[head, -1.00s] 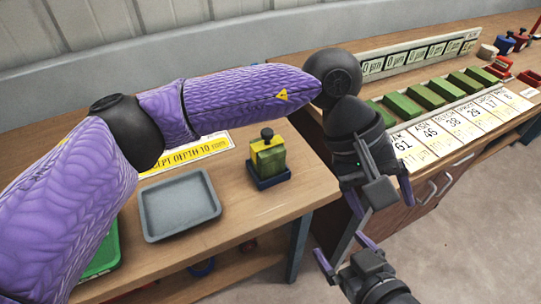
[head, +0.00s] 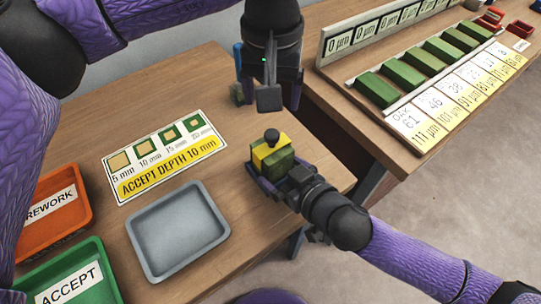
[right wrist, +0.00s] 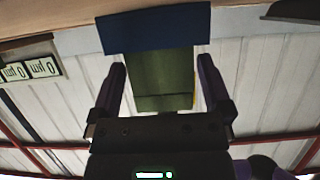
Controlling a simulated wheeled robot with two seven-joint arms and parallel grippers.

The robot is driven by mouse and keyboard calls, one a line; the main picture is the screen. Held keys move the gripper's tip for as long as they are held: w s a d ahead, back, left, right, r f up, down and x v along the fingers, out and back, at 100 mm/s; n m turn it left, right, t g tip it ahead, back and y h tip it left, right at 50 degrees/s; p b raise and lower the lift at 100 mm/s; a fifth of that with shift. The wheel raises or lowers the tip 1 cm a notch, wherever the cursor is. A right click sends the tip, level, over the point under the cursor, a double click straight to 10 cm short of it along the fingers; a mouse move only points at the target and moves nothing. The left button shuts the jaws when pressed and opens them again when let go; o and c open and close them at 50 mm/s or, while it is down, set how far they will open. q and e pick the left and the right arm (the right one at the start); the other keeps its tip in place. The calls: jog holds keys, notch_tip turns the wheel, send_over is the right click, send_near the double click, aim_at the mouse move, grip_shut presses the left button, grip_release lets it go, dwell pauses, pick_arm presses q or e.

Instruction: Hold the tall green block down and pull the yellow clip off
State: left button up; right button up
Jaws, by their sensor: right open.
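The tall green block (head: 281,166) stands upright in a dark blue base near the bench's right edge. The yellow clip (head: 262,154) sits over its top and side, below a black knob (head: 271,136). My right gripper (head: 285,171) is open, low at the block, one finger on each side. In the right wrist view the green block (right wrist: 163,80) lies between the two fingers with gaps, and only a thin yellow edge of the clip (right wrist: 194,90) shows. My left gripper (head: 270,98) hangs above and behind the block, apart from it, seemingly open and empty; one finger is unclear.
A grey tray (head: 137,236) lies left of the block. An orange REWORK bin (head: 82,205) and a green ACCEPT bin (head: 107,276) stand at the left. A depth sign (head: 120,190) lies behind the tray. Green blocks (head: 415,72) line the right bench.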

jog(key=shift+w+a+f, duration=0.25)
jog(key=shift+w+a, duration=0.15)
jog(key=shift+w, duration=0.1)
grip_shut()
